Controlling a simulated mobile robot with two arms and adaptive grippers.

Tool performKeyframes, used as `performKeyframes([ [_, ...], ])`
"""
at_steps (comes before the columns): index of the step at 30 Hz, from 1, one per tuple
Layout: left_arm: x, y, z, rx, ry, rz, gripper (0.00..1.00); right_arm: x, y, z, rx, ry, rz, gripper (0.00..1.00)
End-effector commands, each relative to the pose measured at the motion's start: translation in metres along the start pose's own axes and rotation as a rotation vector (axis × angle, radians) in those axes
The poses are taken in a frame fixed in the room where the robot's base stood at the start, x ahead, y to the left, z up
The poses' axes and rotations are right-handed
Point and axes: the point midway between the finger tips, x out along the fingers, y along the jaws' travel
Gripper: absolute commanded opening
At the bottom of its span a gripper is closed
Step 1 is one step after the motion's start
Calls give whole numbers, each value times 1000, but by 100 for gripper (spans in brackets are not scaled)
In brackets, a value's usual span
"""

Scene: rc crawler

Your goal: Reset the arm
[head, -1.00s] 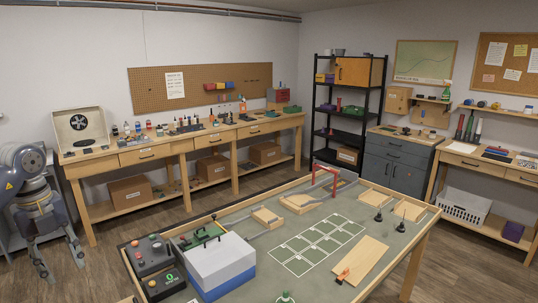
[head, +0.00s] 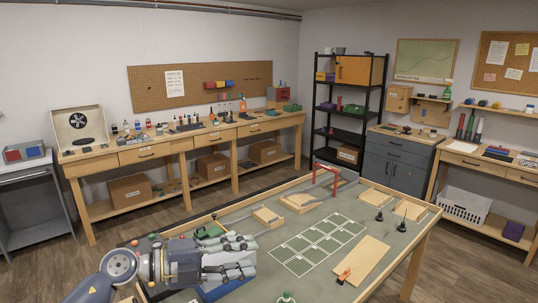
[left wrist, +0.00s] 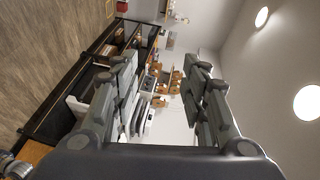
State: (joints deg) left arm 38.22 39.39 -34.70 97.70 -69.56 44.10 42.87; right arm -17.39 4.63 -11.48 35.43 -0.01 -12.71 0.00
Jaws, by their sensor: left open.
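My left gripper (head: 248,257) is over the front left part of the worktable (head: 245,236), with its fingers pointing right. It is open, and nothing is between its fingers in the left wrist view (left wrist: 160,75). The arm and gripper hide most of a blue-based box (head: 226,290) and the dark control units at that corner. The wrist view is turned on its side and shows shelves and wall beyond the fingers. My right gripper is not in view.
A green tray piece (head: 208,230) lies behind the gripper. Wooden blocks (head: 267,217), a red frame (head: 325,173), a plank (head: 358,262) with an orange clip, and two dark pegs stand on the table. The marked grid (head: 318,243) to the right is empty.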

Motion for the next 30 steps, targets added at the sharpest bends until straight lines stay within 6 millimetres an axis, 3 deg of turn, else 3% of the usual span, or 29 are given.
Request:
performKeyframes([
  [3, 9, -26, -14, -100, -56, -254, 41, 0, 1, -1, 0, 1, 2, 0],
  [7, -3, -44, -9, -246, -181, -489, 41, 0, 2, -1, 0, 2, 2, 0],
  [11, -30, -38, 9, -426, -358, -666, 41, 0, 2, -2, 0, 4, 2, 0],
  [14, -56, -15, 24, -585, -520, -754, 41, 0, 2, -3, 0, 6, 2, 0],
  [17, -83, 24, 35, -758, -697, -796, 41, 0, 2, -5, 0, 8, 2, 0],
  [22, -126, 117, 28, -1069, -1005, -753, 41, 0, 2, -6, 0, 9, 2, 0],
  [26, -153, 196, -7, -1308, -1225, -623, 41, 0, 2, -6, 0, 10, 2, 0],
  [30, -174, 263, -62, -1524, -1397, -432, 41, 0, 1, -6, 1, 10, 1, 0],
])
